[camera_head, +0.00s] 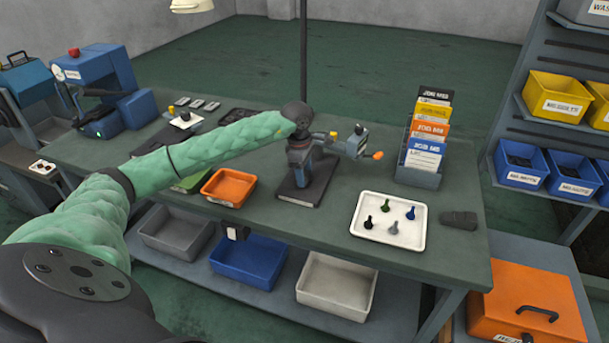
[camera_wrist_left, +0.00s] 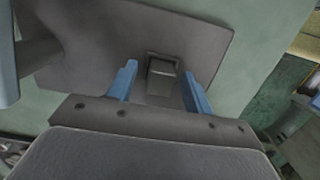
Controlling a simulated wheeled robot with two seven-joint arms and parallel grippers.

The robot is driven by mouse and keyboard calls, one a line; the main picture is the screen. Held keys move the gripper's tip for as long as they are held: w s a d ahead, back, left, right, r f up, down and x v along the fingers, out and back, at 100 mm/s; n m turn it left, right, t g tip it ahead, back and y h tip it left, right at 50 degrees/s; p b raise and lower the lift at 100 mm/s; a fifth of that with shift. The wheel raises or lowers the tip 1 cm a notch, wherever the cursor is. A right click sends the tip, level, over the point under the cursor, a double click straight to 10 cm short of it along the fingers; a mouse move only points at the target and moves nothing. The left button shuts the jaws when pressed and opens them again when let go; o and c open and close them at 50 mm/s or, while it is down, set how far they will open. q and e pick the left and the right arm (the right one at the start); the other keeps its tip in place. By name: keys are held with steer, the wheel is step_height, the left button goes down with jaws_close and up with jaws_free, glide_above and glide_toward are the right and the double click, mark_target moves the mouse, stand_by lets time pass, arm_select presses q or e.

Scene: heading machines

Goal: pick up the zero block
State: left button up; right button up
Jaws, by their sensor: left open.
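A small dark grey block with a paler face, which looks like the zero block (camera_wrist_left: 163,68), stands on a dark flat base plate (camera_wrist_left: 90,50). The plate also shows on the bench in the head view (camera_head: 316,192). My left gripper (camera_wrist_left: 157,90) points down over the plate, its two blue fingers open. The block shows in the gap between the fingers, with space on both sides; I cannot tell whether the fingers reach down beside it. In the head view my left gripper (camera_head: 300,172) hides the block. My right gripper is not in view.
A gauge with an orange knob (camera_head: 377,155) stands close right of my gripper. An orange tray (camera_head: 229,187) lies left, a white tray (camera_head: 388,243) with several small pegs right. A card rack (camera_head: 420,172) stands behind it.

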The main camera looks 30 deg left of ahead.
arm_select(q)
steer(key=shift+f, duration=0.1)
steer(key=c, duration=0.9)
jaws_close()
